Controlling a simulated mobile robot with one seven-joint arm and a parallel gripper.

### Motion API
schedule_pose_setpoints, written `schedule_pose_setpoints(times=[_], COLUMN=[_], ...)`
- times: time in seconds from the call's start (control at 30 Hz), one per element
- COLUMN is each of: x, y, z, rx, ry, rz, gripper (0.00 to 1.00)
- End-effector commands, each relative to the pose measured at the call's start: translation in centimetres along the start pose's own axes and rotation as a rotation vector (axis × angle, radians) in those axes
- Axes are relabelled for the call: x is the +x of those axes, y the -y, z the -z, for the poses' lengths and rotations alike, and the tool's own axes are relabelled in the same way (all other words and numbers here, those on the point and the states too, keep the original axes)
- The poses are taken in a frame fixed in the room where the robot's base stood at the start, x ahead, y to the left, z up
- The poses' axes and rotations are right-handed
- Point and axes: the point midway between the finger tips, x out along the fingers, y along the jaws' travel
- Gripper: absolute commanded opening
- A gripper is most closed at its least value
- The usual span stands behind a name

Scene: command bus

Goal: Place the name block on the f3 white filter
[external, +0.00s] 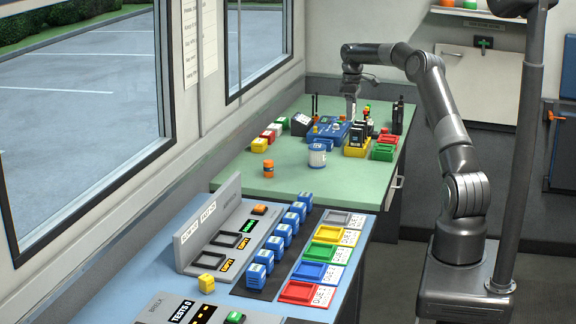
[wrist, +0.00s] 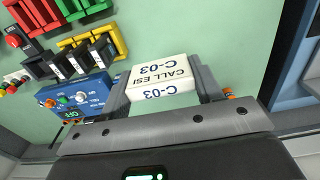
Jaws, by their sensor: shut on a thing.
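My gripper (wrist: 162,90) is shut on a white block (wrist: 160,75) printed "CALL ESI C-03", one finger on each side. In the external view my gripper (external: 351,112) hangs over the far part of the green table, by the blue device; the block cannot be made out there. No label reading f3 is legible.
Yellow (external: 327,234), green (external: 320,252), blue (external: 310,271) and red (external: 298,292) trays continue that row. Several blue blocks (external: 283,231) line a black strip beside them. Black radios (external: 397,117) stand right of my gripper.

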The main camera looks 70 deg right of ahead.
Motion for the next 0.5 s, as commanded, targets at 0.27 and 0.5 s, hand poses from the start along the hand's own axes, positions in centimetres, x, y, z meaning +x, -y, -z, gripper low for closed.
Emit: schedule_pose_setpoints(times=[0.27,0.5], x=[0.0,3.2], y=[-0.4,1.1], z=[1.7,6.7], rx=[0.000,-0.002], ry=[-0.002,-0.003], rz=[0.004,0.005], gripper=[0.37,0.37])
